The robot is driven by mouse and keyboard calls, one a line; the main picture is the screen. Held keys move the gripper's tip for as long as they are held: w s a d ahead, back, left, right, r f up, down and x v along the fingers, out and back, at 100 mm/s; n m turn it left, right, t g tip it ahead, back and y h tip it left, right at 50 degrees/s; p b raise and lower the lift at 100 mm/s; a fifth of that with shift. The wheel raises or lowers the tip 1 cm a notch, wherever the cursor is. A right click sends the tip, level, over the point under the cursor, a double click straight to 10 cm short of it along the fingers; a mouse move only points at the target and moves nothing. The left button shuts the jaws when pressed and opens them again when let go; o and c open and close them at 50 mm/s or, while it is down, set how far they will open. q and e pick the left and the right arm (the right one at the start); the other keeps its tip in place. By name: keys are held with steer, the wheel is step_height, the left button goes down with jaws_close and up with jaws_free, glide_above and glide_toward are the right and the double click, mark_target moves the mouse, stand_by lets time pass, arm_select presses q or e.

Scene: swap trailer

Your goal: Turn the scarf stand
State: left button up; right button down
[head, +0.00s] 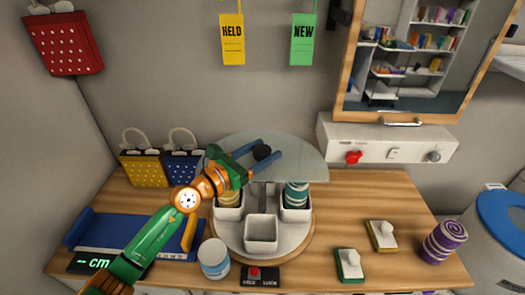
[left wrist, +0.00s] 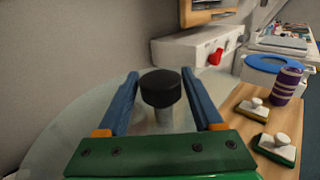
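The scarf stand has a round base (head: 262,252) on the wooden table, with white square cups and a translucent top plate (head: 308,155). A black knob (head: 262,152) stands on the plate; it also shows in the left wrist view (left wrist: 160,88). Rolled scarves sit in the cups, a teal one (head: 296,194) at right and a yellowish one (head: 229,197) at left. The front cup (head: 262,232) looks empty. My left gripper (head: 269,148) is open, its blue fingers on either side of the knob with gaps to both. My right gripper is not in view.
A white jar (head: 213,258) and a small black switch box (head: 259,276) stand in front. A blue tray (head: 115,232) and yellow and blue bags (head: 146,170) are at left. Two knobbed blocks (head: 382,236) and a purple roll (head: 443,242) are at right. A white control box (head: 390,142) is behind.

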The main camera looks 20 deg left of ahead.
arm_select(q)
steer(key=shift+s, duration=0.2)
steer(key=c, duration=0.3)
jaws_close()
steer(key=shift+b, duration=0.35)
